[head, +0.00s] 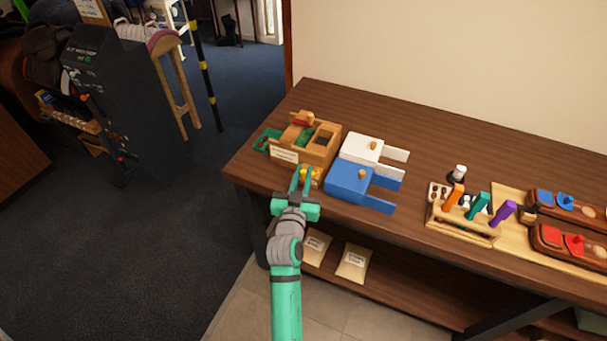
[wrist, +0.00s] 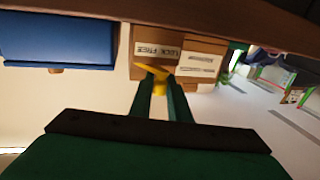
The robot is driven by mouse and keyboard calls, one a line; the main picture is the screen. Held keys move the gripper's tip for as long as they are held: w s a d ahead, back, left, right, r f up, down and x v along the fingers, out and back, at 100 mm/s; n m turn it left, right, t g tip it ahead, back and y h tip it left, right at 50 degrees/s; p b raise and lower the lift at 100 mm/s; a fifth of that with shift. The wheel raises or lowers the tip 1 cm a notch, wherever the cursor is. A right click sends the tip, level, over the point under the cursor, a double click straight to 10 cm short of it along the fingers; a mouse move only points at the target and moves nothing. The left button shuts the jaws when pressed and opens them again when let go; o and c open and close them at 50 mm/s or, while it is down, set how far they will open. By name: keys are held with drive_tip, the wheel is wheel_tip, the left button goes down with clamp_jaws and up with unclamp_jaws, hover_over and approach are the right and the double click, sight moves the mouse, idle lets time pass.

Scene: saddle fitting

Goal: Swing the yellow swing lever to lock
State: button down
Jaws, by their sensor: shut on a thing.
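The yellow swing lever (head: 315,174) is at the front of a wooden box (head: 322,143) near the table's left end. In the wrist view, the lever (wrist: 160,80) shows between my fingertips, below a pale label (wrist: 158,50) that seems to read LOCK and FREE. My gripper (head: 301,180) reaches the box front from the near side and is shut on the lever. The wrist view also shows the gripper's two green fingers (wrist: 160,92) on either side of it. The fingers hide part of the lever, and I cannot tell exactly which word it points to.
A blue box (head: 349,182) and a white box (head: 361,148) stand close on the right. Further right is a wooden rack (head: 462,224) with coloured handles. The wooden table (head: 420,135) has free room behind these. Packets (head: 353,263) lie on the shelf below.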

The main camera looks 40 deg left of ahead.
drive_tip(key=shift+a+h, duration=0.15)
drive_tip(key=shift+h, duration=0.15)
drive_tip(key=shift+w+a+m+t+h, duration=0.2)
drive_tip(key=shift+m+t+h, duration=0.1)
drive_tip(key=shift+m+h, duration=0.25)
drive_tip(key=shift+w+a+m+t+h, duration=0.1)
drive_tip(key=shift+a+m+t+h, duration=0.15)
drive_tip(key=shift+m+h, duration=0.3)
drive_tip(key=shift+w+d+m+t+h, duration=0.1)
drive_tip(key=shift+m+t+h, duration=0.2)
drive_tip(key=shift+h, duration=0.4)
drive_tip(key=h, duration=0.1)
drive_tip(key=m+h, duration=0.1)
drive_tip(key=a+m+h, duration=0.1)
drive_tip(key=shift+w+r+h, duration=0.1)
drive_tip(key=shift+w+h, duration=0.15)
drive_tip(key=shift+h, duration=0.05)
drive_tip(key=shift+w+a+m+h, duration=0.1)
drive_tip(key=shift+m+h, duration=0.5)
drive_tip(key=shift+h, duration=0.2)
drive_tip(key=shift+w+a+m+h, duration=0.1)
drive_tip(key=shift+m+h, duration=0.5)
drive_tip(key=shift+h, duration=0.2)
drive_tip(key=c, duration=1.7)
unclamp_jaws()
drive_tip(key=shift+w, duration=0.1)
drive_tip(key=shift+o, duration=0.2)
